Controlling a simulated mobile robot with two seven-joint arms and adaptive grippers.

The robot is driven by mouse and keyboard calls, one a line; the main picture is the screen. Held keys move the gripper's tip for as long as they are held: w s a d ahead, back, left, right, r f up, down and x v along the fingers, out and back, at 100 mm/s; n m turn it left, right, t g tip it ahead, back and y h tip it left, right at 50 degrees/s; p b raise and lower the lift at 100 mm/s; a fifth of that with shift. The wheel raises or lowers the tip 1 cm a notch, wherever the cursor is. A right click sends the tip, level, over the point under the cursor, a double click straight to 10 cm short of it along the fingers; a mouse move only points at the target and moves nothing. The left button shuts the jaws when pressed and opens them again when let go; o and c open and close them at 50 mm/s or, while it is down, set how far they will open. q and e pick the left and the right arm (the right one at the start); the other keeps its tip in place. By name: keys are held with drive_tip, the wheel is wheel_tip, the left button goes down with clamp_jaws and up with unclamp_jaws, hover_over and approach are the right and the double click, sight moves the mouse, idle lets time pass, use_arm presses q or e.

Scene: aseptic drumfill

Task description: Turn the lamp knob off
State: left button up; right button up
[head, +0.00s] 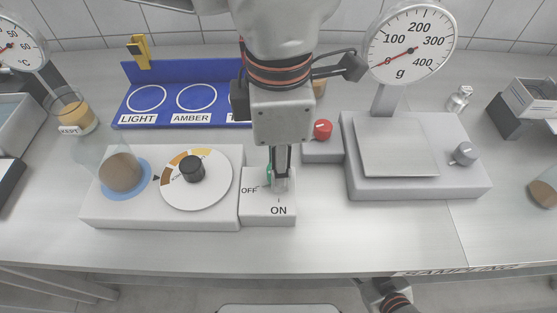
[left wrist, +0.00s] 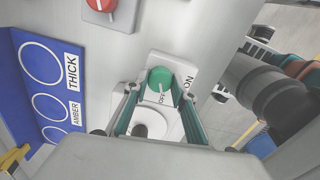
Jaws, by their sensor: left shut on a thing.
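The green lamp knob (left wrist: 159,77) sits on a small white box (head: 268,212) marked OFF and ON. My left gripper (left wrist: 160,90) has a finger on each side of the knob and is shut on it. The knob's white line appears to point toward the OFF label in the left wrist view. In the head view my left gripper (head: 280,180) comes down from above and hides most of the knob, with only a green sliver showing. Part of my right arm shows at the bottom edge of the head view; its fingers cannot be made out.
A white box with a dial (head: 215,192) stands left of the knob box. A blue labelled rack (head: 128,72) is behind it. A red knob (head: 322,129) and a weighing scale (head: 440,185) stand to the right. A flask (head: 120,172) rests on the dial box. The front table strip is clear.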

use_arm(q)
drive_tip(key=shift+m, duration=0.6)
drive_tip(key=o, duration=1.1)
wheel_tip(320, 180, up, 12)
idle(0.4)
